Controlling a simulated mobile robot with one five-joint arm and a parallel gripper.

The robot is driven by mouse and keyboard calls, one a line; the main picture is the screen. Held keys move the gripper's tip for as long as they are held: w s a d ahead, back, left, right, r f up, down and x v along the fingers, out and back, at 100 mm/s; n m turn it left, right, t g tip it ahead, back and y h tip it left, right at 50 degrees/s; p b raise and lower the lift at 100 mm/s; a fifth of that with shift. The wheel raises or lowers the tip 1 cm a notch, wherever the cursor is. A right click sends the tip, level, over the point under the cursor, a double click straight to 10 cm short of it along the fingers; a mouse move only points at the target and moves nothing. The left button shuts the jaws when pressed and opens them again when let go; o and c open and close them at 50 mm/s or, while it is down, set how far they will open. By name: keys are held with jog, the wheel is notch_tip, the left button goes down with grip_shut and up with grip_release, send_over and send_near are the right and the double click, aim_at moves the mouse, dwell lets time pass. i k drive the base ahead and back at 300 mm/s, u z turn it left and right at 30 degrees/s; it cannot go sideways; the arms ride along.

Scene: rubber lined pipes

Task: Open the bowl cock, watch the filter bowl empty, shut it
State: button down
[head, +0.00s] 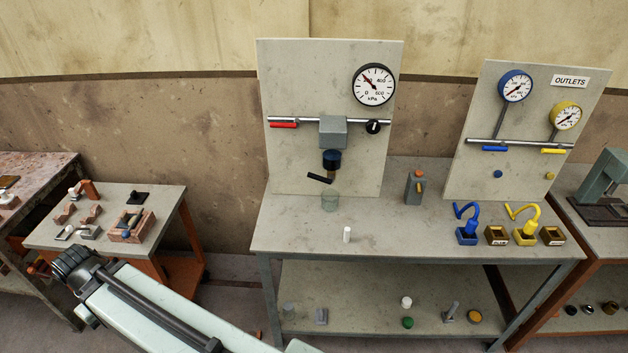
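The filter bowl (332,160) is small and dark blue, under a grey block (333,132) on the upright left panel. I cannot make out a liquid level in it. Below it, the bowl cock's black lever (320,178) sticks out to the left, sloping down to the right. I cannot tell from this whether the cock is open or shut. My arm reaches in at the lower left, well away from the panel. No gripper fingers show.
A red lever (283,124), a black knob (373,127) and a pressure gauge (374,85) share the panel. A white cylinder (347,234) stands on the bench (290,235) in front. A grey box (413,188) and blue and yellow hoses stand right. The bench's front left is mostly clear.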

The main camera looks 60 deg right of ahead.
aim_at(320, 178)
jog(key=z, duration=0.1)
jog(key=i, duration=1)
jog(key=u, duration=0.05)
